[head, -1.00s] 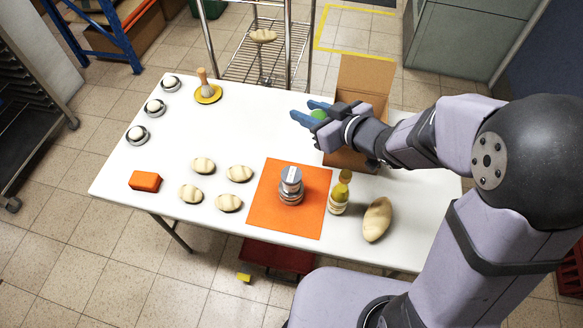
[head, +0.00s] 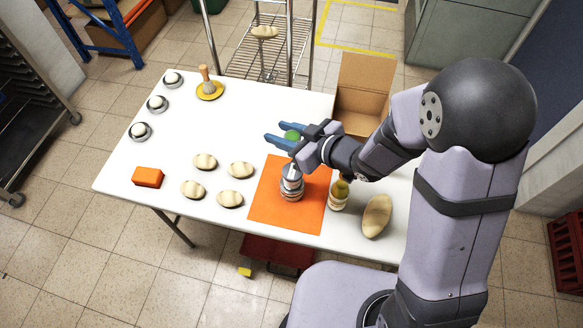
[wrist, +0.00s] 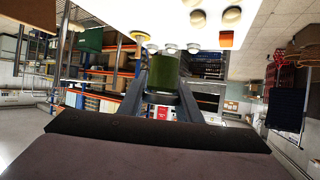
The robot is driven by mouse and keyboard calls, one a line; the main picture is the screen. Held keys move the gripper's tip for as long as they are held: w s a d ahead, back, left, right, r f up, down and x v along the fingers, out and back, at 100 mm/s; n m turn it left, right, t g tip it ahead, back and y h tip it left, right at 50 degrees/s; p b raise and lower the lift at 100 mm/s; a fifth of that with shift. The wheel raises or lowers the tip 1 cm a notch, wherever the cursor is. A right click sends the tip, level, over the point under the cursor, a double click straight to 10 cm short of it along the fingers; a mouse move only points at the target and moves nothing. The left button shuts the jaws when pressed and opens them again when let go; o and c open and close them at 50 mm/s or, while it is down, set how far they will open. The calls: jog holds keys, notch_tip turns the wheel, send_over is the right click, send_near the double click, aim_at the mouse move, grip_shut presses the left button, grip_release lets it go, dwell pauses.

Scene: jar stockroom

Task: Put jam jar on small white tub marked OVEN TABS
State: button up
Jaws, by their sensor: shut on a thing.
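A green jar (head: 292,136), which I take to be the jam jar, is between the blue fingers of my gripper (head: 277,132). The gripper is shut on it and holds it above the table, near the far edge of the orange mat. In the wrist view the jar (wrist: 164,73) is a dark green cylinder with a pale band at its near end, between both fingers. On the mat stands a stack: a small pale tub (head: 291,173) with a grey top and white label sits on a wider silvery jar (head: 291,192). The label is too small to read.
The orange mat (head: 262,205) lies on the white table (head: 235,115). Several small rolls (head: 240,170) lie left. An open cardboard box (head: 363,95) is behind my arm.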

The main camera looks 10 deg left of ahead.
jog(key=shift+f, duration=2.85)
jog(key=shift+f, duration=0.15)
jog(key=shift+f, duration=1.95)
jog(key=shift+f, duration=0.1)
jog(key=shift+f, duration=0.15)
jog(key=o, duration=1.1)
